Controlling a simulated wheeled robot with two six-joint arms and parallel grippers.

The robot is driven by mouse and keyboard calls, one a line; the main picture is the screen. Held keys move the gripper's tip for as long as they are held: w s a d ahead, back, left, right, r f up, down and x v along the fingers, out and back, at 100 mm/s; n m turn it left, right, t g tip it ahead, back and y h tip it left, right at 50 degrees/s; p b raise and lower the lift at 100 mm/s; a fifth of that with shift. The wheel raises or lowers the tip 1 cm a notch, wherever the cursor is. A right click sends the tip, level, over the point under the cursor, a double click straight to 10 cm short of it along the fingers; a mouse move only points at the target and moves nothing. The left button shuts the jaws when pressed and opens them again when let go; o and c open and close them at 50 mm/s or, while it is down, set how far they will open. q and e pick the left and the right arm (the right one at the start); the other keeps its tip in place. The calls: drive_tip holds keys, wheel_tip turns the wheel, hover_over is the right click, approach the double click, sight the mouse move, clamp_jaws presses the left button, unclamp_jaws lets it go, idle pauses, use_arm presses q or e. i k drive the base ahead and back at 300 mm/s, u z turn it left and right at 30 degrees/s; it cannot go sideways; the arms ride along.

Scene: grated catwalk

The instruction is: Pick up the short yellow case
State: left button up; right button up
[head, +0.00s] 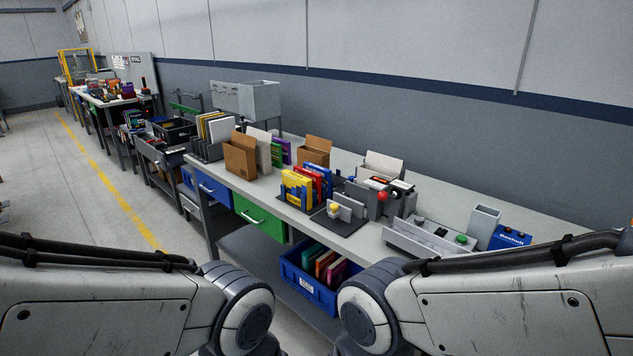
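A short yellow case (297,188) with dark marks on its face stands upright at the front of a dark rack on the grey workbench (355,250). Red and blue cases (318,176) stand close behind it and partly overlap it in view. The rack hides part of its lower edge. Both of my arms show only as upper links and elbow joints at the bottom of the head view. Neither gripper is in the picture, so I cannot see their fingers or anything they hold.
A cardboard file box (240,154) stands left of the yellow case. A dark tray with a yellow-topped part (333,209) lies to its right. A grey trough with buttons (430,238) is at the right. A blue bin (312,292) sits below the bench. Open floor (95,200) lies left.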

sight(295, 184)
drive_tip(key=u, duration=0.3)
drive_tip(key=i, duration=1.6)
drive_tip(key=z, duration=0.65)
